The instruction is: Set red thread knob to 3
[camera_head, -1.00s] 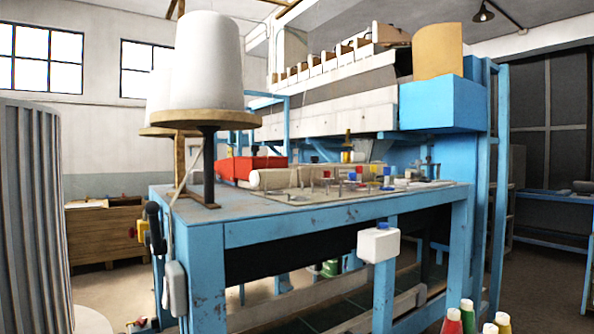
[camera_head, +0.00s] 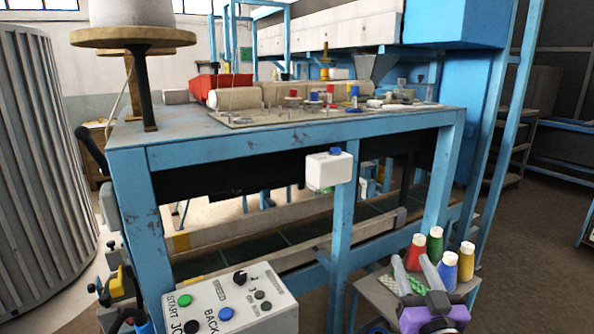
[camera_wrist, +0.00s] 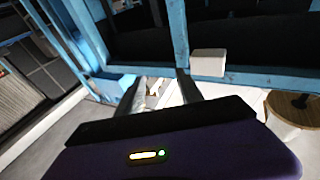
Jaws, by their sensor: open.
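Small red, blue and yellow knobs stand on thin posts on a metal plate (camera_head: 240,120) on the blue machine table (camera_head: 215,147). One red knob (camera_head: 330,89) is near the middle of this group, and another red piece (camera_head: 293,92) is to its left. They are too small for me to read any scale or setting. My gripper (camera_head: 410,261) is low at the right in the head view, in front of the table and well away from the knobs. It is open and empty. In the wrist view its two fingers (camera_wrist: 157,88) are apart, and no knob shows there.
A control box (camera_head: 255,316) with buttons stands low in front. A white box (camera_head: 328,172) with a blue top juts from the table front. A ribbed grey drum (camera_head: 40,160) is at left.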

